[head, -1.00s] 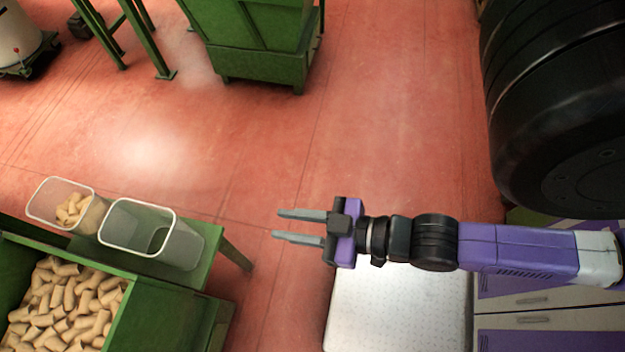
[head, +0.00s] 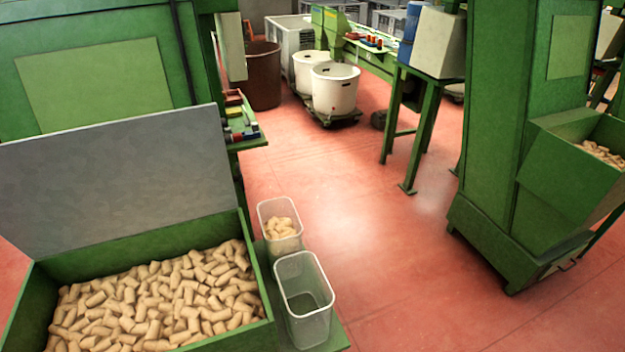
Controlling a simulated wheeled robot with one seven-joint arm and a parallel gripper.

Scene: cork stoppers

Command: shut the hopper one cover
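A green hopper (head: 258,292) full of cork stoppers (head: 160,300) stands at the lower left of the head view. Its cover (head: 120,180), a flat grey panel, stands raised and leaning back along the hopper's far edge, so the hopper is open. I cannot read a label that tells which hopper this is. My gripper is outside the head view now.
Two clear bins stand on a green ledge right of the hopper: one (head: 281,233) holds some corks, the nearer one (head: 304,305) looks empty. A second green hopper (head: 565,175) with corks is at the right. Red floor (head: 400,250) lies free between them.

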